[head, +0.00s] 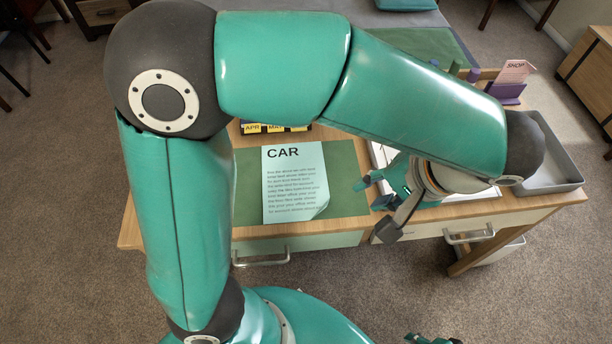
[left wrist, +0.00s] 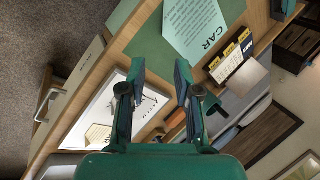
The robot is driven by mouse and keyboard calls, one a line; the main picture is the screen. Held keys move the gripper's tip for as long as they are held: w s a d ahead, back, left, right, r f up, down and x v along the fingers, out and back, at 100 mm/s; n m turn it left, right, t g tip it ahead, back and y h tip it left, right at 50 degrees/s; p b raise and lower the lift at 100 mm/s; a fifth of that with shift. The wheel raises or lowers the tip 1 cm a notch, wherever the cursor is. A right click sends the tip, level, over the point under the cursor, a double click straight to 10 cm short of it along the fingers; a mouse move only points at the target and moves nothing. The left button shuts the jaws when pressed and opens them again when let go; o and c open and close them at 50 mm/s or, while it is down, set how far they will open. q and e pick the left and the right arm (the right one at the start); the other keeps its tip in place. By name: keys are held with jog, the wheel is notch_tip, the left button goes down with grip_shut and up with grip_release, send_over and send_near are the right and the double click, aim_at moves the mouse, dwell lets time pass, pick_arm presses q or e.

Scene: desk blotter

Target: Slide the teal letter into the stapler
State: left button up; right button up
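The teal letter (head: 295,185), a pale sheet headed "CAR", lies flat on the green blotter (head: 347,192) in the head view. It also shows at the top of the left wrist view (left wrist: 196,28). My left gripper (head: 376,190) is above the desk to the right of the letter, apart from it. Its two fingers (left wrist: 160,78) are spread with nothing between them. I cannot pick out the stapler for certain; my left arm hides part of the desk. A dark teal part at the bottom edge of the head view may be my right gripper (head: 432,340).
A black calendar with yellow tabs (left wrist: 232,55) stands behind the letter. A white tray with paper (left wrist: 125,108) lies right of the blotter. A purple holder with a pink "SHOP" card (head: 515,72) and a grey bin (head: 568,160) are farther right. Drawers face the front.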

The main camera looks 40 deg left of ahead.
pick_arm(q)
jog(key=b, duration=0.2)
send_near(328, 212)
jog(key=shift+s+a+f, duration=0.1)
jog(key=shift+s+a, duration=0.05)
jog(key=shift+a, duration=0.5)
jog(key=shift+x, duration=3.05)
jog(key=shift+a, duration=0.2)
grip_shut()
